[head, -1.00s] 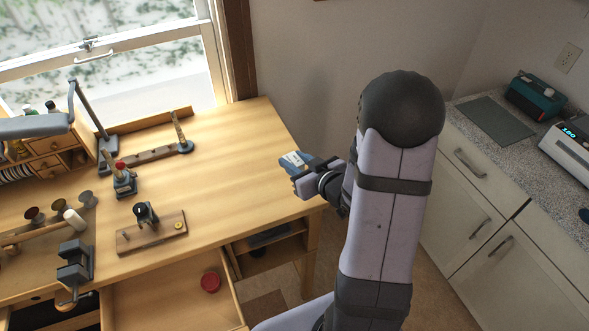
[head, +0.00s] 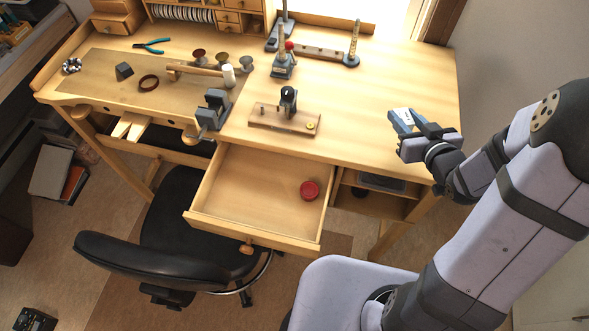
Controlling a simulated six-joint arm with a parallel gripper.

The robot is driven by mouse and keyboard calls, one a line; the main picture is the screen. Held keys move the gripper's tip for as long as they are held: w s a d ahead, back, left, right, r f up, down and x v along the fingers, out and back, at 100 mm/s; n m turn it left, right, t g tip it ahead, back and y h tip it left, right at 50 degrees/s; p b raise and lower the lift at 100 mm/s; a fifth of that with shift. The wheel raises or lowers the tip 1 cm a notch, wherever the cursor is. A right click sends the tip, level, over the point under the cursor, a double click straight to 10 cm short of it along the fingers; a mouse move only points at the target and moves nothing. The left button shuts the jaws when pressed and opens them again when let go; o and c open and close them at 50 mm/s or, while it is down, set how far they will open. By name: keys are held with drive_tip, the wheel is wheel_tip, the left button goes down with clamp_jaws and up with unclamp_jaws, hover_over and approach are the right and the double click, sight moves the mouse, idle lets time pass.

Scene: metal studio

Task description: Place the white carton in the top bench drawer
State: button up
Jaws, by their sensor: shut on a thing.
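My gripper (head: 405,132) is shut on a small box with white and blue faces, which I take as the white carton (head: 401,116). It holds the carton at the right end of the workbench (head: 380,75); the fingers hide part of it, and I cannot tell its height above the top. The top bench drawer (head: 245,182) is pulled out below the bench's front edge, left of and nearer than my gripper. A round red thing (head: 309,190) lies in its right part; the rest of its floor looks bare.
A wooden block with a small dark tool (head: 286,120) stands on the bench behind the drawer, with a vise (head: 212,112) to its left. A black chair (head: 175,255) stands in front of the drawer's left side. An open shelf (head: 375,203) is right of the drawer.

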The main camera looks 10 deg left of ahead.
drive_tip(key=a+f+y, duration=0.1)
drive_tip(key=a, duration=0.2)
drive_tip(key=a+f+n+b, duration=0.1)
drive_tip(key=a, duration=0.2)
drive_tip(key=a+n+g+y+b, duration=0.1)
drive_tip(key=a, duration=0.2)
drive_tip(key=shift+s+f+y, duration=0.3)
drive_tip(key=shift+f, duration=0.1)
drive_tip(key=s+a+n+g+y+b, duration=0.1)
drive_tip(key=a, duration=0.2)
drive_tip(key=s+a+f+n+g+y+b, duration=0.1)
drive_tip(key=a+n, duration=0.1)
drive_tip(key=a, duration=0.2)
drive_tip(key=s+a+n+g+y+b, duration=0.1)
drive_tip(key=s+a, duration=0.1)
drive_tip(key=a, duration=0.1)
drive_tip(key=shift+a+f+n+g, duration=0.15)
drive_tip(key=shift+a+n+g, duration=0.1)
drive_tip(key=shift+n+g, duration=0.05)
drive_tip(key=s+a+n+g+y+b, duration=0.1)
drive_tip(key=s+a+n+g+y, duration=0.1)
drive_tip(key=s+a+n+g, duration=0.3)
drive_tip(key=n+g, duration=0.2)
drive_tip(key=g, duration=0.1)
hover_over(284, 193)
drive_tip(key=shift+y, duration=0.3)
drive_tip(key=shift+f+b, duration=0.3)
drive_tip(key=shift+f, duration=4.85)
drive_tip(key=shift+f+b, duration=0.35)
drive_tip(key=shift+f, duration=0.25)
